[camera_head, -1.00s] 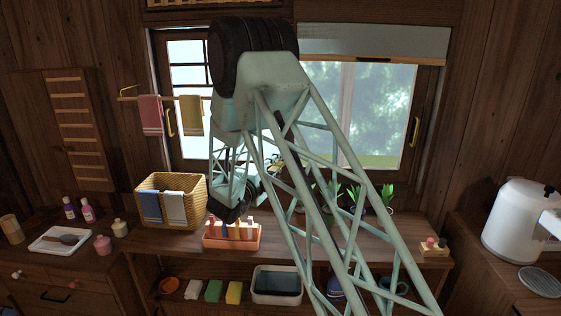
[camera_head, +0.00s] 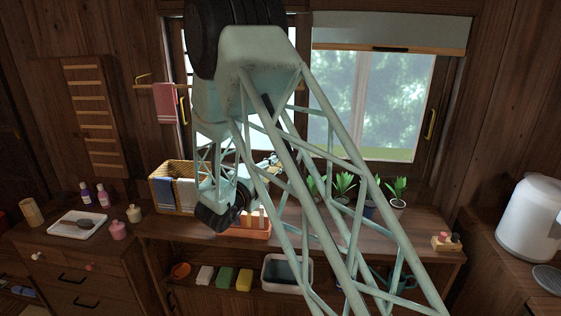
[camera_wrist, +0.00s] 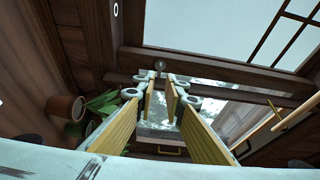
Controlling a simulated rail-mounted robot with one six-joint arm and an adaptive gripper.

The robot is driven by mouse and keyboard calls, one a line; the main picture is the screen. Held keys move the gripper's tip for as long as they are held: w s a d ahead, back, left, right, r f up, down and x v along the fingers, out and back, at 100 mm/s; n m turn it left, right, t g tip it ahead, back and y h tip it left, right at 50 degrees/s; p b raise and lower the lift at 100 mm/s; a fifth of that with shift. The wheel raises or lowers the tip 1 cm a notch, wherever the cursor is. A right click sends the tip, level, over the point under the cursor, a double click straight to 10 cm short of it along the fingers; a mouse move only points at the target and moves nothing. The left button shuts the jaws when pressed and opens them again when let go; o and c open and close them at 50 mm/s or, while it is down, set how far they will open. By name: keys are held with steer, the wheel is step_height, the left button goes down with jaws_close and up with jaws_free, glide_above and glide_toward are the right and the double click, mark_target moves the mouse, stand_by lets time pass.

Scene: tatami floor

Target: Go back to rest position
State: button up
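In the head view my arm rises in front of the window, bends at the top and comes down over the shelf counter. My gripper (camera_head: 268,163) is partly hidden behind my arm links there. In the wrist view my gripper (camera_wrist: 162,92) shows two fingers with yellow pads. They stand apart with nothing between them, so it is open and empty. Beyond the fingers are the window frame and a potted plant (camera_wrist: 65,107).
An orange rack (camera_head: 247,231) and a wicker basket (camera_head: 160,194) with towels stand on the counter close to my arm. Potted plants (camera_head: 397,192) stand at the back right. A white kettle (camera_head: 530,220) is at far right. A tray (camera_head: 77,223) lies on the left cabinet.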

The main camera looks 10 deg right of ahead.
steer(key=shift+r, duration=0.1)
stand_by(0.3)
steer(key=s+a+r+n+g+y, duration=0.1)
steer(key=s+a+r+n+y, duration=0.15)
steer(key=r+n+y, duration=0.35)
steer(key=s+a+r+n+y, duration=0.1)
steer(key=s+r+n+y, duration=0.3)
steer(key=r, duration=0.4)
steer(key=s+r+n+g+y, duration=0.1)
steer(key=s+r+n, duration=0.15)
steer(key=s, duration=0.55)
steer(key=s+r+n+g+y, duration=0.1)
steer(key=s+n+g, duration=0.1)
steer(key=s+n, duration=0.35)
steer(key=s+d+f+n+g, duration=0.1)
steer(key=s+d+n+g, duration=0.1)
steer(key=s, duration=1.2)
steer(key=s+d+f+n+g, duration=0.1)
steer(key=s+d, duration=0.4)
steer(key=s, duration=1)
steer(key=s+d+f+n+g+h, duration=0.1)
steer(key=s+d+n+g, duration=0.2)
steer(key=s, duration=1.2)
steer(key=shift+s+d+f+n, duration=0.2)
steer(key=shift+d+f+n, duration=0.15)
steer(key=shift+d+n, duration=0.35)
